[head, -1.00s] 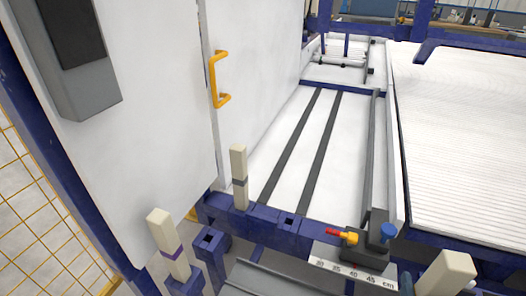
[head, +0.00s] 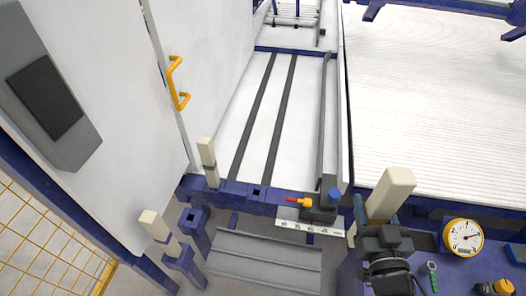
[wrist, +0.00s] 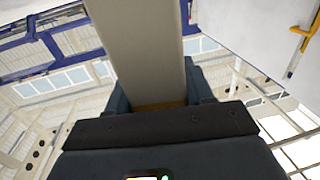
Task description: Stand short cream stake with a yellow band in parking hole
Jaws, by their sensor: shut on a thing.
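My gripper (head: 376,226) is at the right in the head view, shut on a cream stake (head: 392,191) that stands up from the jaws, slightly tilted. In the wrist view the stake (wrist: 140,50) rises between the fingers, with a yellowish strip at its base by the jaws; its lower end is hidden. A blue beam (head: 232,191) has an open square hole (head: 256,192) in its top, left of my gripper. A separate blue socket (head: 195,218) with an open square top stands nearer and further left. The task's parking hole is not marked.
A cream stake with a grey band (head: 207,158) stands in the beam. One with a purple band (head: 158,230) stands in another socket. A scale strip (head: 310,226) and a block with a blue knob (head: 333,195) lie between my gripper and the beam's open hole.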

